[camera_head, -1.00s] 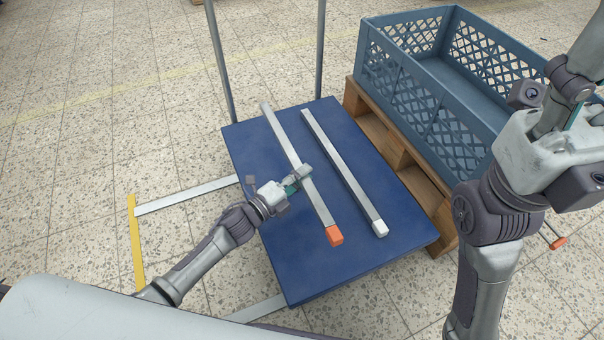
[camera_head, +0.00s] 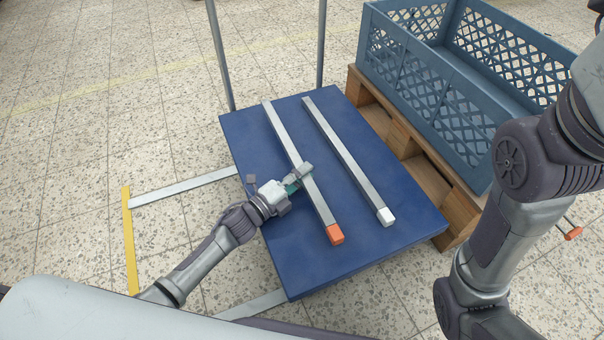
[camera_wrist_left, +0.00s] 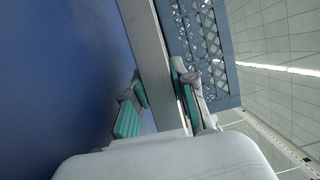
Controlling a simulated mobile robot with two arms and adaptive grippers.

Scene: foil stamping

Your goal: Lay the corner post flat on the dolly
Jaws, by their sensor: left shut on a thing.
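A long grey corner post with an orange end (camera_head: 288,150) is over the blue dolly deck (camera_head: 345,265), running lengthwise along it. My left gripper (camera_head: 299,178) is shut on it around its middle, from the left. In the left wrist view the post (camera_wrist_left: 150,60) runs between the teal finger pads (camera_wrist_left: 158,103), with the blue deck beside it. The post looks about level; I cannot tell whether it touches the deck. A second grey post with a white end (camera_head: 345,155) lies flat on the deck to its right. My right gripper is out of view.
A blue-grey crate (camera_head: 430,95) stands on a wooden pallet (camera_head: 400,142) close to the dolly's right side. Two grey uprights (camera_head: 220,55) rise at the dolly's far edge. An orange-tipped rod (camera_head: 572,233) shows at the right. The deck's right strip is bare.

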